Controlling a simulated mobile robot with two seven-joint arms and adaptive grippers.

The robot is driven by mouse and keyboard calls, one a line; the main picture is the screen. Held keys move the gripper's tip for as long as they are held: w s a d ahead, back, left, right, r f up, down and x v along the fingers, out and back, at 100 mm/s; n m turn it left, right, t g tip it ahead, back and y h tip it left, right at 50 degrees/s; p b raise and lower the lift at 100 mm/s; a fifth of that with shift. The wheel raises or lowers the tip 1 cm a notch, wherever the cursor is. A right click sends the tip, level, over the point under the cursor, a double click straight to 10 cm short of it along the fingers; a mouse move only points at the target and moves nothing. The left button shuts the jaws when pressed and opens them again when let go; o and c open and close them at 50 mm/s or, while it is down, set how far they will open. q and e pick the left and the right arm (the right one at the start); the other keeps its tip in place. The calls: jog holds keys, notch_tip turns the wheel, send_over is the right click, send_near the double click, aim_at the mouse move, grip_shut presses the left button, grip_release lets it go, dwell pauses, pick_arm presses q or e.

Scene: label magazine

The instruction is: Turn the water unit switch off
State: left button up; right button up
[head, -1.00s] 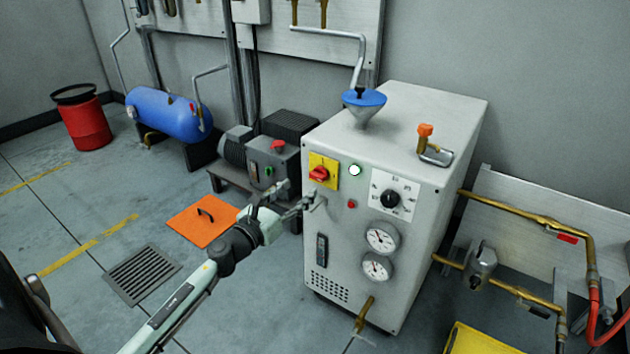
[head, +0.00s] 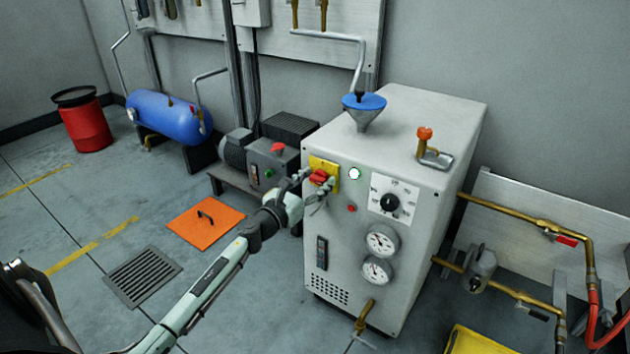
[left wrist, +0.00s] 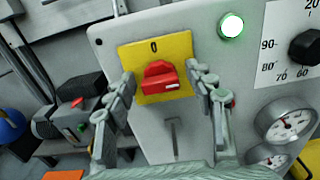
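The water unit (head: 335,225) is a pale grey cabinet. Its switch is a red knob (head: 319,177) on a yellow plate (head: 330,164), at the upper left of the front. In the left wrist view the red knob (left wrist: 160,80) lies sideways, its white mark toward the right, and a "0" stands above it on the yellow plate (left wrist: 178,48). My left gripper (head: 318,187) is at the switch. In the left wrist view its fingers (left wrist: 162,88) are spread, one on each side of the knob, with gaps visible. My right gripper is not in view.
A white-green lamp (head: 354,173) glows right of the switch, beside a black dial (head: 389,203). Two gauges (head: 382,240) and a small red button (head: 351,208) are lower. A motor unit (head: 272,160) stands left of the cabinet. An orange plate (head: 205,222) lies on the floor.

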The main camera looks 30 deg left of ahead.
pick_arm(q)
jog(key=c, duration=1)
jog(key=shift+o, duration=0.2)
